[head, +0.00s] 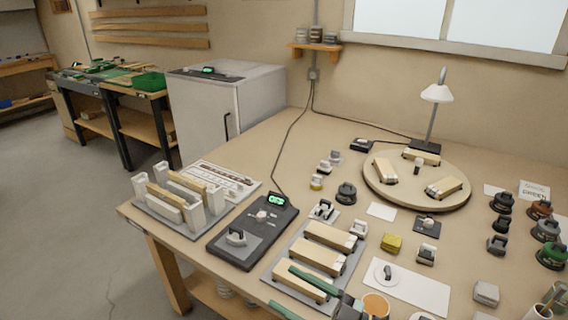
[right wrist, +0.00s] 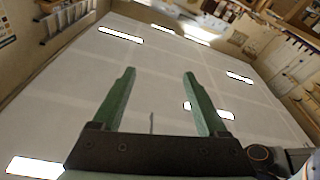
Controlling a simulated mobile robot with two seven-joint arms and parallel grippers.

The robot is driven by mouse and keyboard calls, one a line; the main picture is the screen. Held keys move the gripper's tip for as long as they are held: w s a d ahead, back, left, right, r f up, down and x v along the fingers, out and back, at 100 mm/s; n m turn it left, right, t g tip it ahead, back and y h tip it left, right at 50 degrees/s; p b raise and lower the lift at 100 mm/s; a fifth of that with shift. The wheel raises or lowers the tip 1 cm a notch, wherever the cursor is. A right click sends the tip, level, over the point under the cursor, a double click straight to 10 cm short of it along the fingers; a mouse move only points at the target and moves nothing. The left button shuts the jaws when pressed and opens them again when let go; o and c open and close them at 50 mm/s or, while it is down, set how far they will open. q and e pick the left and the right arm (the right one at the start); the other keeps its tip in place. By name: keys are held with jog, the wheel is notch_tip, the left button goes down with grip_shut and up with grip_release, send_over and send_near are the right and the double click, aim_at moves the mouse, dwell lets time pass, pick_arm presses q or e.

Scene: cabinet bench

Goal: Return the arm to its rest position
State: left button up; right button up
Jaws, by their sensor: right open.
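My right gripper (head: 281,286) shows at the bottom of the head view, its two green fingers spread apart and pointing left. It appears in front of the grey tray (head: 318,230) with several wooden-topped blocks (head: 330,236); I cannot tell its height above it. In the right wrist view the gripper (right wrist: 159,72) is open, with nothing between its fingers. Behind them that view shows a pale panelled surface with bright lights, seemingly the ceiling. My left gripper is not in view.
The bench holds a dark scale (head: 226,246) with a lit display, a white rack (head: 150,214), a round wooden turntable (head: 400,197) and a desk lamp (head: 437,95). Several weights and small blocks crowd the right side.

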jog(key=d+f+m+t+h+p, duration=0.2)
jog(key=d+f+m+t+h, duration=0.4)
jog(key=d+f+m+h, duration=0.4)
jog(key=s+d+f+m+g+h+p, duration=0.1)
jog(key=s+d+f+m+g+h, duration=0.2)
jog(key=s+f, duration=0.9)
jog(key=s+d+g+h, duration=0.2)
jog(key=g, duration=0.1)
jog(key=shift+s+h, duration=0.35)
jog(key=shift+h, duration=0.05)
